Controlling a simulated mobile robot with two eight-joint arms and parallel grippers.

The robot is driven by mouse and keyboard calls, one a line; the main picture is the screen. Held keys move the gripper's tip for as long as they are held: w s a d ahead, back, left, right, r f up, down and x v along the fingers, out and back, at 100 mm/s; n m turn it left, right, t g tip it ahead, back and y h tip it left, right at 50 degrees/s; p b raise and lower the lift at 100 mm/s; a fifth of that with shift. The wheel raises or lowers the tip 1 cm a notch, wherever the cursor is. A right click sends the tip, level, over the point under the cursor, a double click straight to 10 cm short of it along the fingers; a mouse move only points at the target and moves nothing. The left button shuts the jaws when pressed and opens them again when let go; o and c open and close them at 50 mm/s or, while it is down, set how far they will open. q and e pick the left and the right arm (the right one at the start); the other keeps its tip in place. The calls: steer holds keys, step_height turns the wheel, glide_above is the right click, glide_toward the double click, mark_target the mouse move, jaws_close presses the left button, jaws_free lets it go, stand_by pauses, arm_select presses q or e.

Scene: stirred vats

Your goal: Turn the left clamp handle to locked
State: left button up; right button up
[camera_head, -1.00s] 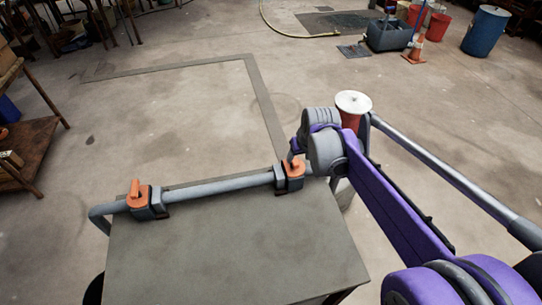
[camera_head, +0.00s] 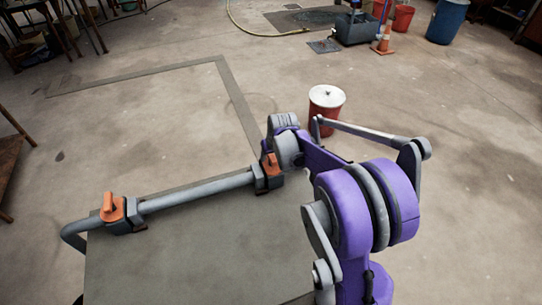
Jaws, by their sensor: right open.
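The left clamp (camera_head: 125,220) is a grey block on the grey pipe, at the left of the table. Its orange handle (camera_head: 112,207) points up from it. The right clamp (camera_head: 266,180) sits at the pipe's right end, with an orange handle (camera_head: 270,164) partly hidden by my right arm. My right gripper (camera_head: 274,150) is open at the right clamp, well to the right of the left clamp. Its fingers are mostly hidden, and I cannot tell whether it touches that handle. My left gripper is not in view.
The grey pipe (camera_head: 195,191) runs along the far edge of the dark tabletop (camera_head: 190,255). A red bucket with a white lid (camera_head: 326,112) stands on the floor beyond my right arm. The floor behind the pipe is clear.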

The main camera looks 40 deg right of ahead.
steer(key=shift+f, duration=0.1)
jaws_close()
steer(key=shift+n, duration=0.3)
steer(key=n+y, duration=0.1)
steer(key=n, duration=0.2)
steer(key=shift+d+n+y, duration=0.1)
steer(key=shift+n+y, duration=0.2)
steer(key=n+y+p, duration=0.1)
steer(key=n+y, duration=0.1)
steer(key=n, duration=0.5)
steer(key=n+g+y, duration=0.1)
steer(key=n, duration=0.1)
steer(key=shift+n+g+p, duration=0.3)
steer(key=shift+n, duration=0.1)
steer(key=shift+n+g+y, duration=0.5)
steer(key=shift+n+g, duration=0.2)
steer(key=shift+n, duration=1.3)
